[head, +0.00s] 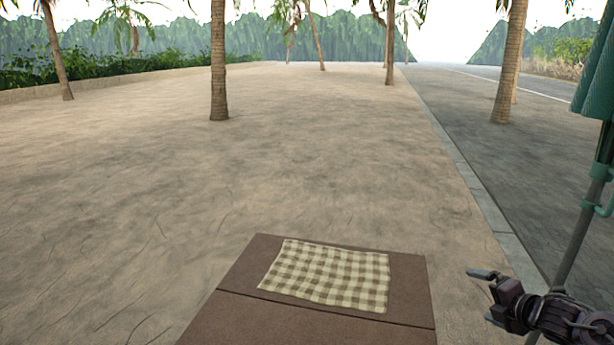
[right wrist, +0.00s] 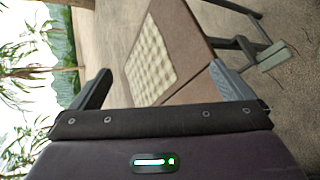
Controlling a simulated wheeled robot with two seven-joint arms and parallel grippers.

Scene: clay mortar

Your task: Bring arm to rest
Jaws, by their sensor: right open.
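My right gripper (head: 482,297) is at the lower right of the head view, to the right of the brown table. Its two fingers are spread apart with nothing between them. In the right wrist view the open fingers (right wrist: 165,88) frame part of the table and the checkered cloth beyond them. My left gripper is not in view.
A brown table (head: 408,290) stands at the bottom middle with a checkered cloth (head: 330,274) lying on it. A green folded umbrella (head: 594,75) on a pole stands at the right edge, close to my right arm. Palm trunks (head: 218,70) stand farther off on open sandy ground.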

